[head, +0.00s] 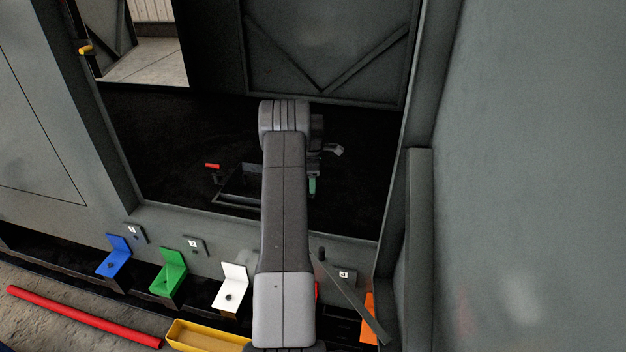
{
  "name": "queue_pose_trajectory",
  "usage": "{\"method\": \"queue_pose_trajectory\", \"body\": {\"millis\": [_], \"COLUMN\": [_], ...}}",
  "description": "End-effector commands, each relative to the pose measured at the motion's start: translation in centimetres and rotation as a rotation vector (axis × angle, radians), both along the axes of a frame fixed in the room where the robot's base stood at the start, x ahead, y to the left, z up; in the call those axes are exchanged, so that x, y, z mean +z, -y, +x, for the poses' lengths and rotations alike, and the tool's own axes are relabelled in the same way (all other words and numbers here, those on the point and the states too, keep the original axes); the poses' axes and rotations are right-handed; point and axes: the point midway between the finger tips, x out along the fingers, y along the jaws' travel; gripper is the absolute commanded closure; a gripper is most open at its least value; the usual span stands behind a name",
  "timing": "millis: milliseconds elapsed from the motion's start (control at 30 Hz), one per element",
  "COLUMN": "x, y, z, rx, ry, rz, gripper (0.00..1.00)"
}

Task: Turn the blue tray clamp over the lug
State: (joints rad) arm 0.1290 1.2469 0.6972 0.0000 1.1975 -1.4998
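A dark tray (240,188) sits on the black floor inside the enclosure, partly hidden behind my arm. A red-topped clamp or handle (212,166) stands at its left end. A small green part (312,186) shows just right of my arm. I see no blue tray clamp; it may be hidden behind my arm, and I cannot make out the lug. My arm reaches through the opening over the tray. My gripper is mostly hidden behind the arm; a small grey piece (334,150) right of the wrist may be part of it. Its opening does not show.
Blue (116,252), green (170,272), white (231,287) and orange (369,318) brackets line the front below the sill. A red bar (80,318) and yellow bin (205,338) lie nearer. A grey lever (355,300) leans at lower right. The enclosure's side walls bound the opening.

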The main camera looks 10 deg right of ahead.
Motion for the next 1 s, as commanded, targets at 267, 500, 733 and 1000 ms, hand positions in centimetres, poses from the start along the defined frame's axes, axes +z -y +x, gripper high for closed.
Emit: {"method": "queue_pose_trajectory", "body": {"millis": [267, 500, 733, 1000], "x": [0.01, -0.03, -0.06, -0.03], "y": [0.00, 0.00, 0.00, 0.00], "z": [0.01, 0.02, 0.02, 0.03], "rx": [-0.018, -0.125, -0.316, -0.574], "ry": [0.000, 0.000, 0.001, 0.001], "rz": [0.000, 0.000, 0.000, 0.000], "gripper": [0.55, 0.55, 0.55, 0.55]}}
